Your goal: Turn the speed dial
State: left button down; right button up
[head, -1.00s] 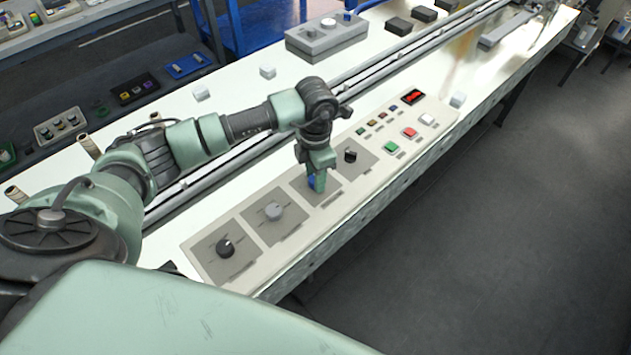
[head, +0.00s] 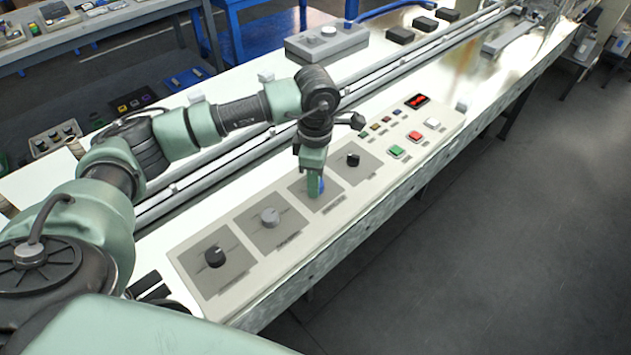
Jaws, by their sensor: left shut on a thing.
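The control panel (head: 330,222) is a long pale strip on the white table with a row of dials on grey plates. A blue dial (head: 322,185) sits on the third plate from the near end. My left gripper (head: 315,187) points down over this plate and is shut on the blue dial, hiding much of it. A black dial (head: 215,256) and a grey dial (head: 269,217) are nearer, and another black dial (head: 352,159) is just beyond. The dial labels are too small to read. My right gripper is not in view.
Farther along the panel are a green button (head: 397,151), a red button (head: 415,136), a white button (head: 432,123) and a red display (head: 416,100). A metal rail (head: 215,165) runs behind the panel. A grey box (head: 327,42) stands at the back. Open floor lies to the right.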

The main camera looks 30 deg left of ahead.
pick_arm(q)
jog(key=shift+r, duration=0.1)
dwell(0.3)
jog(key=c, duration=1)
grip_release()
notch_tip(320, 180, up, 8)
jog(key=shift+f+b, duration=0.15)
jog(key=shift+b, duration=0.45)
jog(key=shift+f, duration=0.1)
